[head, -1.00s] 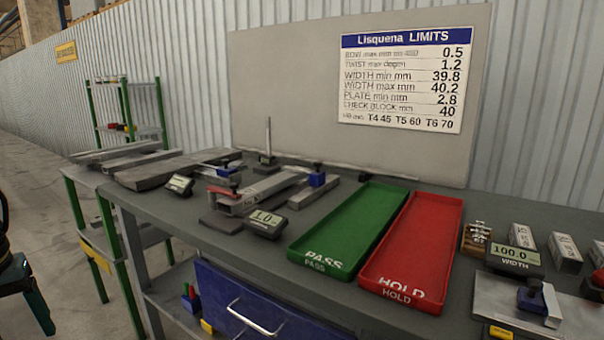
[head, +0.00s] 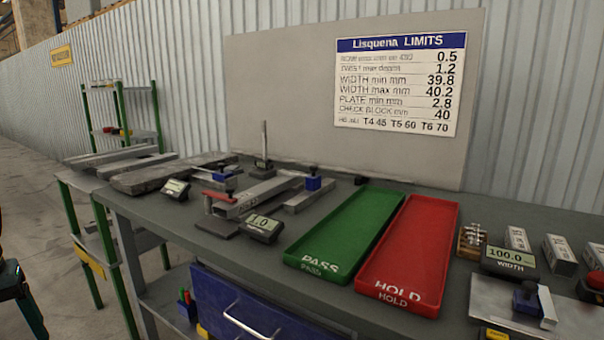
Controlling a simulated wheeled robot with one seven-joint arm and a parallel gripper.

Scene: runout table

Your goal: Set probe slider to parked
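A blue slider block (head: 313,183) sits on the grey bar fixture at the middle of the bench in the head view. A second blue piece (head: 224,174) is on the fixture by the left display. A third blue block (head: 527,299) stands on the metal plate of the width gauge at the right. No label shows which one is the probe slider, or its parked position. A dark and teal part, seemingly my gripper (head: 20,302), is cut off at the left edge, away from the bench; its opening cannot be made out.
A green PASS tray (head: 340,232) and a red HOLD tray (head: 413,255) lie mid-bench. A display reading 1.0 (head: 262,228) and a width display reading 100.0 (head: 510,260) stand by the fixtures. Grey bars (head: 160,177) lie at left. A limits board (head: 397,85) stands behind.

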